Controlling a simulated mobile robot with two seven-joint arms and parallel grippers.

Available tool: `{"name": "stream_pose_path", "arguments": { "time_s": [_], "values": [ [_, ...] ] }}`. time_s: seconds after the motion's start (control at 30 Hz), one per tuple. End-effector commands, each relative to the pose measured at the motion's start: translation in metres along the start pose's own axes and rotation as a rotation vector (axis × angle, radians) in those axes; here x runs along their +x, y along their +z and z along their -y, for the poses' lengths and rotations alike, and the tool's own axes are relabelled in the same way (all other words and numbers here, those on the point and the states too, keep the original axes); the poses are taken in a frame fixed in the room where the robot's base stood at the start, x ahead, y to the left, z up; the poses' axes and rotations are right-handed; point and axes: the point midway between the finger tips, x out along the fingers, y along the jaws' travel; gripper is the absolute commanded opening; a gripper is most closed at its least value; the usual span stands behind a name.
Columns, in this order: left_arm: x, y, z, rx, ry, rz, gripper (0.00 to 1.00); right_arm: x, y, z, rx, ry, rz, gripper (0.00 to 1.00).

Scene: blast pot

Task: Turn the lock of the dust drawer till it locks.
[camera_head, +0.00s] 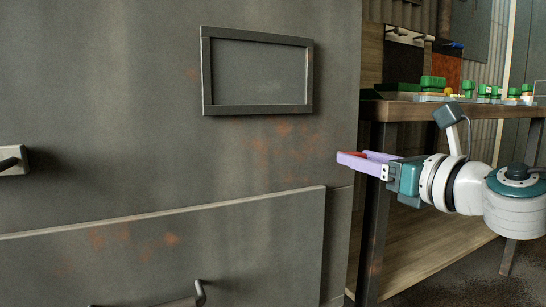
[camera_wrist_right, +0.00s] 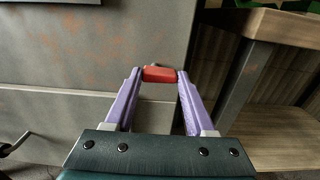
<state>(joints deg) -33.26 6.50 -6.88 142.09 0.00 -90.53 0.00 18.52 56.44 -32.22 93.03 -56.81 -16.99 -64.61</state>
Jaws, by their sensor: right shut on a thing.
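The grey cabinet (camera_head: 120,100) fills the left and middle of the head view. A wide lower panel that looks like the drawer front (camera_head: 230,240) has a metal handle (camera_head: 185,298) at the bottom edge of the view. My right gripper (camera_head: 345,156) is at the cabinet's right edge, above the top right corner of that panel. In the wrist view its two lilac fingers (camera_wrist_right: 159,75) are shut on a small red block-like piece (camera_wrist_right: 158,74). Whether this piece is the lock, and whether it is joined to the cabinet, I cannot tell. My left gripper is out of view.
An empty dark frame (camera_head: 258,108) is on the cabinet face. Another handle (camera_head: 12,160) is at the far left. A wooden workbench (camera_head: 440,110) with green and white items stands behind my right arm. Open floor shows at lower right.

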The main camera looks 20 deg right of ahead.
Motion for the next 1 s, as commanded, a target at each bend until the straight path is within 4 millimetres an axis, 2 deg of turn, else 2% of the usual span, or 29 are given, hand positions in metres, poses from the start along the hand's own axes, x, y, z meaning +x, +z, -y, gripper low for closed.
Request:
{"name": "stream_pose_path", "arguments": {
  "time_s": [0.03,0.13,0.47,0.67,1.0],
  "values": [
    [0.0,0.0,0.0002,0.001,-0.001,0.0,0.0,0.0,0.0,0.0,0.0,0.0,0.0,0.11],
    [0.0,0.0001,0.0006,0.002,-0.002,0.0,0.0,-0.0001,-0.0001,0.0,0.0,0.0,0.0,0.0],
    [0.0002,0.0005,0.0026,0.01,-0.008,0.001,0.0,0.0,-0.0006,0.0002,0.046,-0.001,0.0,0.0],
    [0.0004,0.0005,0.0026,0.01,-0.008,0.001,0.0,0.0001,-0.002,-0.0002,0.163,-0.001,-0.001,0.0],
    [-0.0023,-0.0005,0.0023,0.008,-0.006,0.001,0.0,-0.0001,-0.0041,-0.0006,0.473,-0.003,-0.001,0.0]
  ]
}}
